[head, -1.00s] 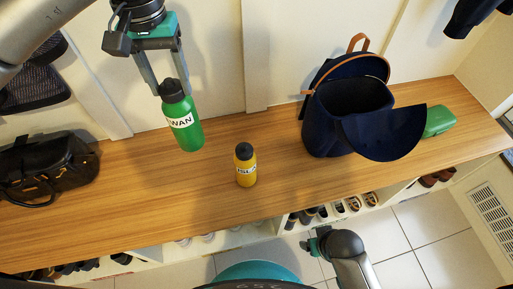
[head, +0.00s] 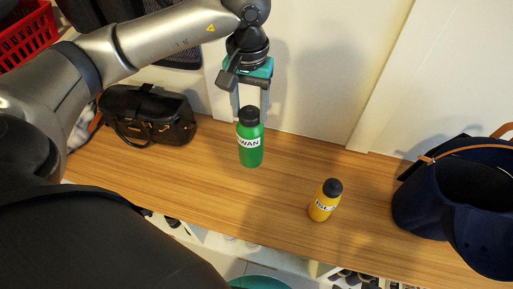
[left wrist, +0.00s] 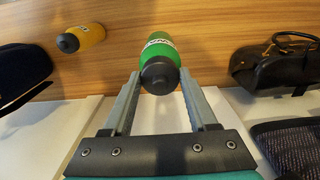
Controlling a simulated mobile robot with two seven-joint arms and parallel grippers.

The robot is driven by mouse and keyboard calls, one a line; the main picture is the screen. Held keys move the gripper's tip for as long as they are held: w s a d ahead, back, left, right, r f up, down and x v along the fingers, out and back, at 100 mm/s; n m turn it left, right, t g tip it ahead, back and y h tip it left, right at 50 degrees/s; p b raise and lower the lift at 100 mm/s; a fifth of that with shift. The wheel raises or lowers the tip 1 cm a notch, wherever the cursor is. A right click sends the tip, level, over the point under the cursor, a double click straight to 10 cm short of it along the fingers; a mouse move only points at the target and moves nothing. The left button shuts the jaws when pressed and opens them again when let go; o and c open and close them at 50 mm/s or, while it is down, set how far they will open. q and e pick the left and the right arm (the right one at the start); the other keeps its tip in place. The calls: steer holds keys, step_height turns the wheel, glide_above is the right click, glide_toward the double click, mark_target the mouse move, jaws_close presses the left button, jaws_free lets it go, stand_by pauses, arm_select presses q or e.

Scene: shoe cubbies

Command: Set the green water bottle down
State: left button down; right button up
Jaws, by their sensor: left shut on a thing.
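The green water bottle (head: 250,154) has a black cap and a white label reading "WAN". It is upright over the wooden bench top (head: 180,180); I cannot tell whether its base touches the wood. My left gripper (head: 251,106) is above it, with its fingers shut on the bottle near the black cap. In the left wrist view the green bottle (left wrist: 160,48) sits between the two fingertips (left wrist: 158,78), cap toward the camera. My right gripper is not in view.
A yellow bottle (head: 323,205) stands on the bench to the right. A red basket (head: 25,30) is at upper left. Bare wood lies around the green bottle.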

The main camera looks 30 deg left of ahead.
mark_target(251, 153)
arm_select(q)
step_height(251, 153, down, 11)
steer(key=b, duration=0.3)
steer(key=shift+f+b, duration=0.1)
steer(key=shift+b, duration=0.25)
steer(key=shift+f, duration=0.7)
step_height(251, 153, down, 3)
steer(key=shift+r+b, duration=0.15)
steer(key=shift+b, duration=0.65)
steer(key=shift+f, duration=0.3)
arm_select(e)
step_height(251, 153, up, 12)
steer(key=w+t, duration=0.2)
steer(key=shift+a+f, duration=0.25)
arm_select(q)
steer(key=shift+f, duration=0.15)
steer(key=shift+c, duration=0.9)
jaws_free()
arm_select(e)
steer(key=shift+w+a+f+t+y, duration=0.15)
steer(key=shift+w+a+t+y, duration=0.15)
